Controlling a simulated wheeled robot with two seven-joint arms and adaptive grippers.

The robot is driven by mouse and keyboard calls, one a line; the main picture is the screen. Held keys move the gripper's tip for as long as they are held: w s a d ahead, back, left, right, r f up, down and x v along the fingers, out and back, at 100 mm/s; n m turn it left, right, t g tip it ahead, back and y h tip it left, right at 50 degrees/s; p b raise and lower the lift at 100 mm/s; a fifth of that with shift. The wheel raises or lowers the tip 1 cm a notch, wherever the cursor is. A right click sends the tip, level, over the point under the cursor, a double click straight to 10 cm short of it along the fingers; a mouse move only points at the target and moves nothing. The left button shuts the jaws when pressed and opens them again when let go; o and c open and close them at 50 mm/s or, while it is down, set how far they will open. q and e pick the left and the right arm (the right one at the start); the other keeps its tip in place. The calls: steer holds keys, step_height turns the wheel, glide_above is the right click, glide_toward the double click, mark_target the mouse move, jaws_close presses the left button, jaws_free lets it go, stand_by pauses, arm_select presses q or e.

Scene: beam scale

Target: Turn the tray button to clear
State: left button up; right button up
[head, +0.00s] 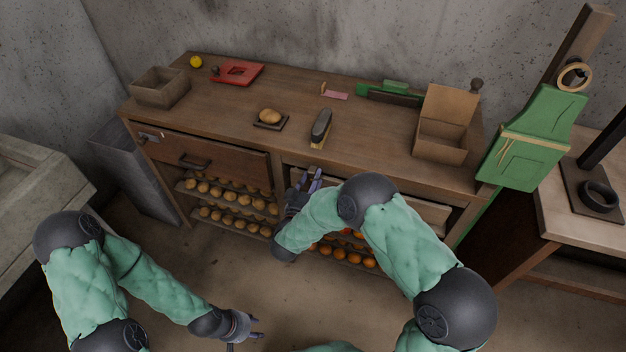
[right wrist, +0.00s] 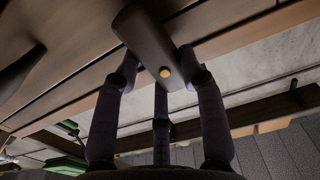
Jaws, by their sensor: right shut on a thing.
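The tray button shows in the right wrist view as a dark grey bar (right wrist: 148,42) with a round brass pin at its near end. It lies slanted against brown wooden boards. My right gripper (right wrist: 158,58) is shut on it, with dark fingers on both sides of the bar. In the head view my right gripper (head: 309,180) is at the front of the wooden bench, just right of the left drawer; the button cannot be made out there. My left gripper (head: 257,328) hangs low over the floor, open and empty, away from the bench.
The bench top (head: 220,105) holds a brush (head: 321,126), an open cardboard box (head: 440,138), a red tray (head: 238,72) and a wooden bin (head: 160,88). Racks of round produce (head: 232,203) sit below. The floor in front is clear.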

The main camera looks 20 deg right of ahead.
steer(key=n+p, duration=0.3)
steer(key=n, duration=0.2)
steer(key=n+p, duration=0.2)
steer(key=n, duration=0.1)
steer(key=shift+w+a+r+p, duration=0.1)
steer(key=shift+a+r+p, duration=0.1)
steer(key=shift+r+p, duration=0.1)
steer(key=n+p, duration=0.2)
steer(key=n, duration=0.3)
steer(key=shift+w+a, duration=0.1)
steer(key=shift+a+f+n+p, duration=0.15)
steer(key=shift+n+p, duration=0.7)
steer(key=shift+n, duration=1.25)
steer(key=o, duration=1.2)
steer(key=shift+w, duration=0.1)
steer(key=shift+c, duration=0.2)
steer(key=v, duration=1.2)
